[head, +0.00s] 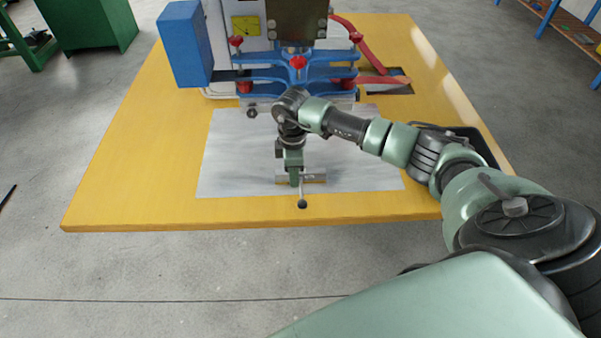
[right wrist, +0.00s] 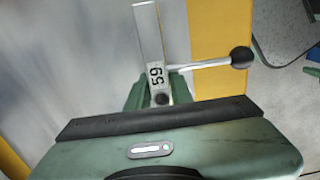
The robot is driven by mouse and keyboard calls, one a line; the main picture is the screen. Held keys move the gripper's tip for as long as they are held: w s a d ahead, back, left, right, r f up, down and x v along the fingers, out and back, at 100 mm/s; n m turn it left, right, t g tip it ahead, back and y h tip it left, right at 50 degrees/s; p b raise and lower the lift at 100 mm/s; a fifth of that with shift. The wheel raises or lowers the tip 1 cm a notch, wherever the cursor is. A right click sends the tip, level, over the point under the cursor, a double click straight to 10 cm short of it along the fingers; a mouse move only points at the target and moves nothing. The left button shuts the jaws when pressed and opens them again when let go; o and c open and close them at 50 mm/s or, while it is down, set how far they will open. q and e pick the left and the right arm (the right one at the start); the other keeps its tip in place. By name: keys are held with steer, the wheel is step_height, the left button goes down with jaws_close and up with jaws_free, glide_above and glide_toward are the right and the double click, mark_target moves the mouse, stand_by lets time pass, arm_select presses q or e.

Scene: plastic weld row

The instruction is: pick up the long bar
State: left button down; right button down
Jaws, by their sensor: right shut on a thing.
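The long bar (head: 317,178) is pale grey metal and lies crosswise at the front part of a grey metal sheet. A short rod with a black ball knob (head: 302,204) sticks out from it toward the table's front edge. My right gripper (head: 294,179) points down over the bar and is shut on it left of its middle. In the right wrist view the bar (right wrist: 149,35) runs away from the jaws, marked "59", with the knob (right wrist: 241,57) to the right. The jaws hide part of the bar. I cannot tell whether it touches the sheet. My left gripper is not in view.
The grey sheet (head: 235,150) lies on a yellow table (head: 130,160). A machine with blue clamp arms (head: 285,73) and a blue box (head: 185,45) stands behind the bar. The sheet's left part is clear.

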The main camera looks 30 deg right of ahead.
steer(key=shift+r, duration=0.15)
stand_by(0.8)
step_height(320, 180, up, 28)
stand_by(0.4)
